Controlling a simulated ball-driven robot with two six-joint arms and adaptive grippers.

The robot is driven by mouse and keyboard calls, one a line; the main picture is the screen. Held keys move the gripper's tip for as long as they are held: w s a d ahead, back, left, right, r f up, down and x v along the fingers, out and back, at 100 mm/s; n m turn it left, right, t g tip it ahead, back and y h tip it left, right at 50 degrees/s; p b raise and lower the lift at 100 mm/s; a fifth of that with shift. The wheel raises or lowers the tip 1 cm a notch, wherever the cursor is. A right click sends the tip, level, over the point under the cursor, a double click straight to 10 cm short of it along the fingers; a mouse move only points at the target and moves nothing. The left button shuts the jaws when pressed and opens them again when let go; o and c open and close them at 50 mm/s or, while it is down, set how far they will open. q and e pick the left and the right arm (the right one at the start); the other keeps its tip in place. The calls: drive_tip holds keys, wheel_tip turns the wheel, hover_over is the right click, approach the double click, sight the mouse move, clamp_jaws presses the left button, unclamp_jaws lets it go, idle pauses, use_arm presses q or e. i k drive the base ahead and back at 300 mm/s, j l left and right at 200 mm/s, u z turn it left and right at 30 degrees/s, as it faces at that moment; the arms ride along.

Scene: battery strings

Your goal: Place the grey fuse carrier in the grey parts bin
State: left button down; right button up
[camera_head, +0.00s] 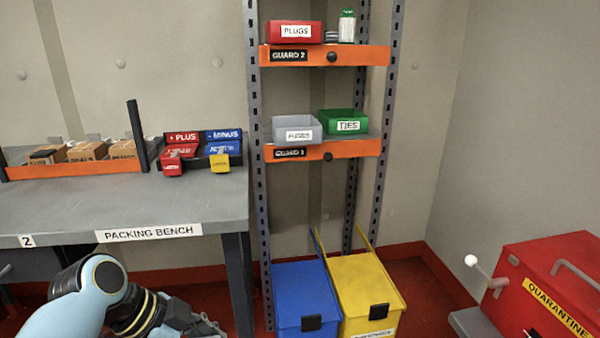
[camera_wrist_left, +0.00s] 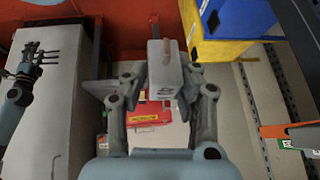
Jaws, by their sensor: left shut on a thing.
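The grey fuse carrier (camera_wrist_left: 163,78) is a pale grey block with a tan strip. In the left wrist view it sits between the fingers of my left gripper (camera_wrist_left: 160,85), which is shut on it. In the head view my left gripper (camera_head: 205,327) is low at the bottom edge, in front of the bench; the carrier cannot be made out there. The grey parts bin (camera_head: 297,129), labelled FUSES, stands on the lower orange-edged shelf, up and to the right of the gripper. Its inside is mostly hidden. My right gripper (camera_wrist_left: 42,58) shows small in the left wrist view, its opening unclear.
A green TIES bin (camera_head: 343,121) stands right beside the grey bin. A red PLUGS bin (camera_head: 294,32) is on the shelf above. Rack uprights (camera_head: 255,180) flank the shelves. Blue (camera_head: 298,285) and yellow (camera_head: 362,285) bins stand below. The packing bench (camera_head: 120,205) is at left.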

sight(295, 140)
drive_tip(key=z, duration=1.45)
drive_tip(key=i+j, duration=0.5)
drive_tip(key=j, duration=0.25)
drive_tip(key=i+j+z, duration=0.1)
drive_tip(key=i+j, duration=0.35)
drive_tip(key=j, duration=0.3)
